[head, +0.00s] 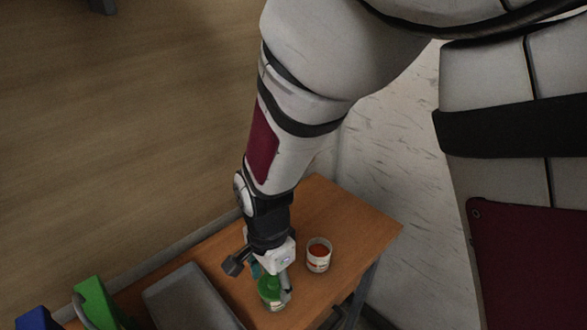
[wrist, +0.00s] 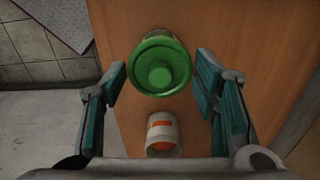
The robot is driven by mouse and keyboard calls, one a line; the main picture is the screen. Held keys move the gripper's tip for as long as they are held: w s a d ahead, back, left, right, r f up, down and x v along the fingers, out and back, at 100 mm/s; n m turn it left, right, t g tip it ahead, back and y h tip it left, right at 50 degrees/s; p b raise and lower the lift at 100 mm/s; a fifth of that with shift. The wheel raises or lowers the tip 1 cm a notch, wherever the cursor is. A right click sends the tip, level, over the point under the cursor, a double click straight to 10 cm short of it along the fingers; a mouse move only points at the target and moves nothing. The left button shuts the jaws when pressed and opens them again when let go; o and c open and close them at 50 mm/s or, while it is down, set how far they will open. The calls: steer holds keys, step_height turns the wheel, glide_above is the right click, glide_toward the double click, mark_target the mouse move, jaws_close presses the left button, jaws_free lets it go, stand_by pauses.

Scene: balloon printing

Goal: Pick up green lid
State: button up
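The green lid (wrist: 160,66) is round with a raised knob in its middle. In the wrist view it lies at upper centre, on top of a jar whose body is mostly hidden under it. In the head view the green lid (head: 268,288) shows partly behind my gripper (head: 272,282), with a clear jar under it. My gripper (wrist: 163,92) is open, its teal-padded fingers apart to the left and right of the lid. Nothing is held between them. Whether a finger touches the jar cannot be told.
A white cup with an orange label (wrist: 162,134) stands close to the jar; in the head view this cup (head: 318,256) has red contents. Both stand on a wooden table (head: 352,222). A grey box (head: 192,298) and a green object (head: 97,300) lie to the left.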

mark_target(273, 284)
steer(key=shift+c, duration=0.5)
steer(key=shift+r, duration=0.9)
steer(key=shift+s+d+r, duration=0.1)
steer(key=shift+s+r, duration=0.1)
steer(key=shift+r, duration=0.8)
steer(key=s+d+p, duration=0.1)
steer(key=s+d, duration=0.1)
steer(key=s, duration=0.2)
steer(key=s+d+r+p, duration=0.1)
steer(key=s, duration=0.3)
steer(key=s+d+p, duration=0.1)
steer(key=s+d, duration=0.1)
steer(key=s, duration=0.2)
steer(key=shift+d+r+p, duration=0.25)
steer(key=shift+d+p, duration=0.05)
steer(key=shift+p, duration=0.05)
steer(key=s+d+p, duration=0.1)
steer(key=s+p, duration=0.1)
steer(key=p, duration=0.4)
